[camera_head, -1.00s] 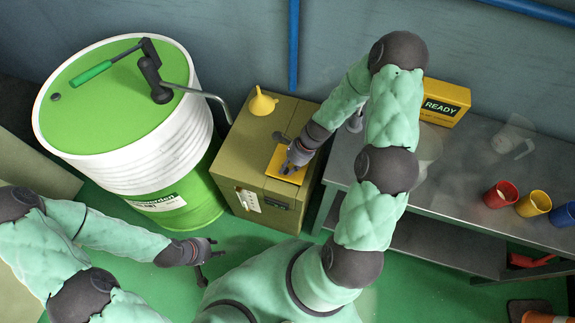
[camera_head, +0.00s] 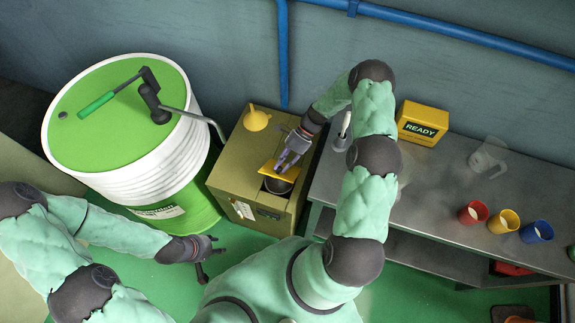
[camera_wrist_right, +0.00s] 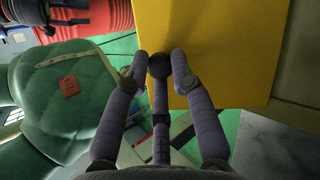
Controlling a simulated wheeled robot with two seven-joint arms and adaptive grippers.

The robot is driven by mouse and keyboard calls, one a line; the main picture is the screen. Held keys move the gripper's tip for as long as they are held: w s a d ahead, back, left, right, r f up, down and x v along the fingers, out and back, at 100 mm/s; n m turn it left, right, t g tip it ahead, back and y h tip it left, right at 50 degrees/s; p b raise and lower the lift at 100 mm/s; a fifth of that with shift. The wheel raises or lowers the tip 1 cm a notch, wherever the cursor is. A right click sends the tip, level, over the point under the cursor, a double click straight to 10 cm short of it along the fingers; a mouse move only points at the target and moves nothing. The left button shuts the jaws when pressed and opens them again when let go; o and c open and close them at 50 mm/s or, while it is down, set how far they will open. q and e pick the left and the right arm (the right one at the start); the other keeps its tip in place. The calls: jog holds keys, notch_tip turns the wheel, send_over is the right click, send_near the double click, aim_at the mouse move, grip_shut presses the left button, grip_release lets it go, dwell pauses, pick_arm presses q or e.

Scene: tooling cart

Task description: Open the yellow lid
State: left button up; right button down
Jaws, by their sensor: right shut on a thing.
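The yellow lid (camera_head: 270,168) is on top of the olive box (camera_head: 235,160) in the head view, tilted up off it. A round dark opening (camera_head: 277,186) shows below the lid's near edge. My right gripper (camera_head: 284,166) is over the lid. In the right wrist view, its fingers (camera_wrist_right: 160,72) are closed around a dark round knob (camera_wrist_right: 160,64) on the large yellow lid face (camera_wrist_right: 240,45). My left gripper (camera_head: 217,246) hangs empty in front of the box, its fingers apart, touching nothing that I can see.
A yellow funnel (camera_head: 256,119) stands on the box's back left. The green-topped white drum (camera_head: 120,125) with its hand pump is to the left. A metal bench (camera_head: 420,190) at right holds a READY box (camera_head: 423,122) and red, yellow and blue cups.

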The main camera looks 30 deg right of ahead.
pick_arm(q)
jog(key=b+x, duration=0.3)
jog(key=b, duration=0.1)
jog(key=a+b+x, duration=0.1)
jog(key=x, duration=0.1)
jog(key=shift+s+d+f+b, duration=0.1)
jog(key=shift+s+f+b, duration=0.1)
jog(key=shift+f+b, duration=0.25)
pick_arm(e)
jog(key=w+d+f, duration=0.1)
jog(key=w+d, duration=0.7)
jog(key=d, duration=0.1)
jog(key=shift+d+f, duration=0.15)
jog(key=shift+d, duration=0.1)
pick_arm(q)
jog(key=shift+f, duration=0.1)
pick_arm(e)
jog(key=shift+d, duration=0.1)
jog(key=c, duration=1.2)
grip_release()
jog(key=shift+o, duration=0.7)
jog(key=shift+w+d+f, duration=0.2)
jog(key=shift+w, duration=0.05)
pick_arm(q)
jog(key=shift+w+d, duration=0.1)
jog(key=shift+w, duration=0.05)
pick_arm(e)
jog(key=shift+a+r, duration=0.1)
jog(key=shift+r, duration=0.15)
jog(key=shift+w+r, duration=0.1)
